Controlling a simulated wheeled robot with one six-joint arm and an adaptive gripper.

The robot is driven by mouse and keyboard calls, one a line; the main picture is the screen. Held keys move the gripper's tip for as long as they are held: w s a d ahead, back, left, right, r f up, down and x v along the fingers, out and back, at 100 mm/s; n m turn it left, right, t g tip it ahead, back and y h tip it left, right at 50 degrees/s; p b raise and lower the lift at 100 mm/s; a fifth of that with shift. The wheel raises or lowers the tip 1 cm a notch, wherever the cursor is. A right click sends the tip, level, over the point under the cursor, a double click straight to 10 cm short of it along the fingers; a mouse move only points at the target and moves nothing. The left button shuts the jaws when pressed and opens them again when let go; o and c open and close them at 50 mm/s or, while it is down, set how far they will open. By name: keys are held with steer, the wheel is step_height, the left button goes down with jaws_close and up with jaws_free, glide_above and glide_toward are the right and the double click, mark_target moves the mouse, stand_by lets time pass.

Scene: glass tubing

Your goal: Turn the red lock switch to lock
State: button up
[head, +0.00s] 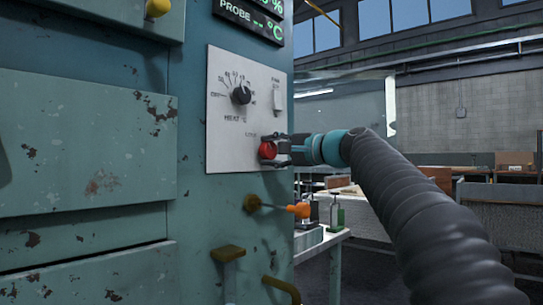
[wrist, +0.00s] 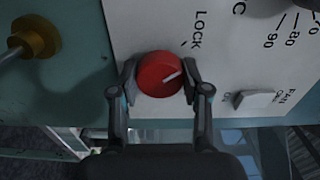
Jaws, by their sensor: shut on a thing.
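The red lock switch (wrist: 158,76) is a round red knob with a pale pointer line, on a white control panel (head: 222,140). In the wrist view the line points up and right, close to a tick mark beside the word LOCK (wrist: 198,30), but does not clearly meet it. My gripper (wrist: 159,80) has one finger on each side of the knob and is shut on it. In the head view the red knob (head: 267,150) shows at the panel's lower right, with my gripper (head: 277,149) reaching it from the right.
A black heat dial (head: 241,95) and a white fan switch (head: 277,99) sit above on the same panel. A brass fitting (head: 252,203) with an orange-handled part (head: 299,210) sticks out below. A yellow-brown knob (head: 228,253) and a workbench (head: 322,240) are lower down.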

steer(key=shift+n, duration=0.9)
steer(key=shift+b, duration=0.3)
steer(key=o, duration=1.1)
steer(key=shift+o, duration=0.2)
steer(key=v, duration=1.2)
